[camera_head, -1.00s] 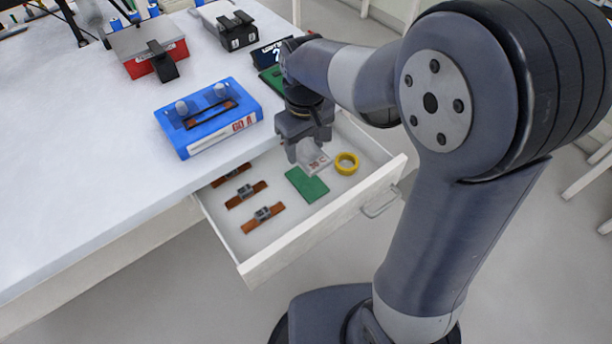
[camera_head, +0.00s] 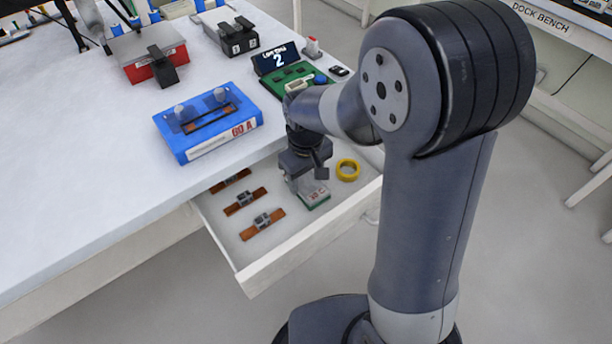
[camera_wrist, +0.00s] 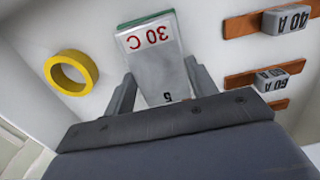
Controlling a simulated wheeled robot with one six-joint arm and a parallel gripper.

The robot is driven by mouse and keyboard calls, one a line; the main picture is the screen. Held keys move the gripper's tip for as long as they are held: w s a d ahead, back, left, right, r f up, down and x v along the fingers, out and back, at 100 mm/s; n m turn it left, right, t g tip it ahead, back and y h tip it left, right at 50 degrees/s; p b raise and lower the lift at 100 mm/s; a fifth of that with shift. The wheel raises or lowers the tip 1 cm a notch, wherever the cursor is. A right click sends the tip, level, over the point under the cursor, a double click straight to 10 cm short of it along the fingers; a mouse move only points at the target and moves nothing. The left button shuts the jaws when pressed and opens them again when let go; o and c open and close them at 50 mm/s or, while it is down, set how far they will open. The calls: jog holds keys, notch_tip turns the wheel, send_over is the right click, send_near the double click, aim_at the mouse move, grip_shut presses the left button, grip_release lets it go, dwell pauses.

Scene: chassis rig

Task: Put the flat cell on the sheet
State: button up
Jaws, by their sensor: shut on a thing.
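The flat cell (camera_wrist: 158,62) is a pale silver slab with a red "30 C" mark; in the head view the cell (camera_head: 311,194) is at the lower end of my gripper (camera_head: 307,184). In the wrist view, my gripper (camera_wrist: 162,90) has one finger on each side of it and is shut on it. The green sheet (camera_wrist: 143,19) shows as a thin edge past the far end of the cell, and in the head view the sheet (camera_head: 321,204) is mostly hidden under it. I cannot tell whether the cell touches the sheet.
The open white drawer (camera_head: 262,265) also holds a yellow ring (camera_head: 348,170), right of the cell, and several brown strips with grey fuse blocks (camera_head: 262,221) to the left. A blue fixture (camera_head: 208,145) stands on the bench above the drawer.

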aim_at(306, 182)
jog(key=o, duration=1.2)
notch_tip(306, 182, up, 12)
jog(key=p, duration=0.2)
jog(key=shift+r, duration=0.1)
